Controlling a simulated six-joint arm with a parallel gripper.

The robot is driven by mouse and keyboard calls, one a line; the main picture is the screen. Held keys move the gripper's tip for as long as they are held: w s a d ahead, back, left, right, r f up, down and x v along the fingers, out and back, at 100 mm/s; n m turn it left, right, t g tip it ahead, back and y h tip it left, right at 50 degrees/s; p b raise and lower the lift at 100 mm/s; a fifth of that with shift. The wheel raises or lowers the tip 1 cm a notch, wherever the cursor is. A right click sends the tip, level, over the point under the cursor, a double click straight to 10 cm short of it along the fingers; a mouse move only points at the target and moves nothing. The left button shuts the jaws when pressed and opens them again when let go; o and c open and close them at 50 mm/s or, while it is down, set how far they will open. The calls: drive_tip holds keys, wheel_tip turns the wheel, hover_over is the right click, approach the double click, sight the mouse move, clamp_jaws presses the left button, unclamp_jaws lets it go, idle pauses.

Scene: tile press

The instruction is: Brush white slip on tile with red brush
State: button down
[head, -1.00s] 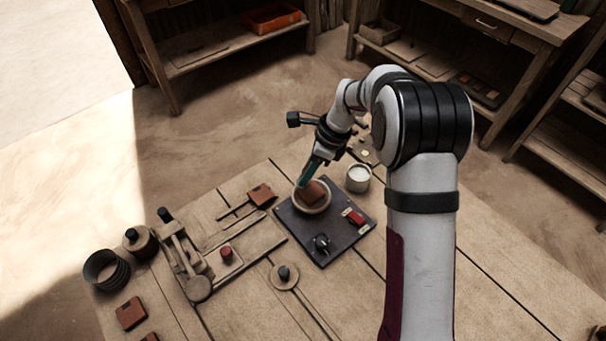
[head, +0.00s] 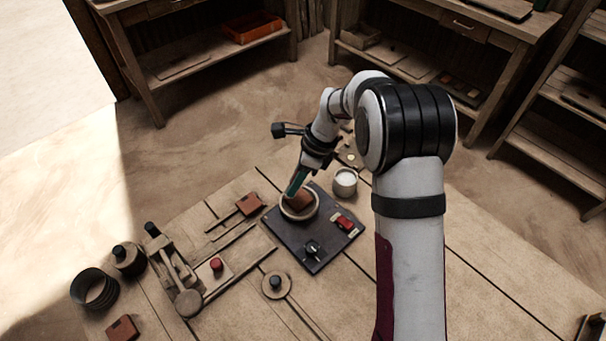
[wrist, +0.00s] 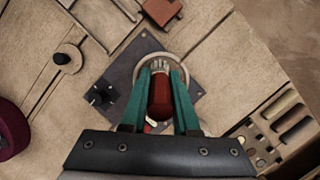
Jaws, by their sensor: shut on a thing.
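My gripper (wrist: 160,82) is shut on a red brush (wrist: 160,100), seen between its teal fingers in the wrist view. The brush's pale end points at a round bowl-like dish. In the head view my gripper (head: 293,190) slants down over the left back part of this dish (head: 315,213). A reddish-brown piece, apparently the tile (head: 303,201), shows in the dish. I cannot tell whether the brush touches it. A pale cup (head: 345,187) with white slip stands right of the dish. In the wrist view the fingers and brush hide most of the dish's inside.
The dish stands on a dark plate (head: 290,241) with a black knob (head: 312,247) and a red switch (head: 344,222). A brown tile (head: 249,204) lies left of it. A wooden press (head: 176,268) and a dark ring (head: 93,289) stand further left. The front right of the table is clear.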

drive_tip(key=shift+s+a, duration=0.7)
drive_tip(key=shift+w+d, duration=2.15)
drive_tip(key=shift+w, duration=0.05)
drive_tip(key=shift+d+r, duration=0.1)
drive_tip(key=shift+r, duration=0.25)
drive_tip(key=shift+w+f, duration=0.1)
wheel_tip(320, 180, up, 6)
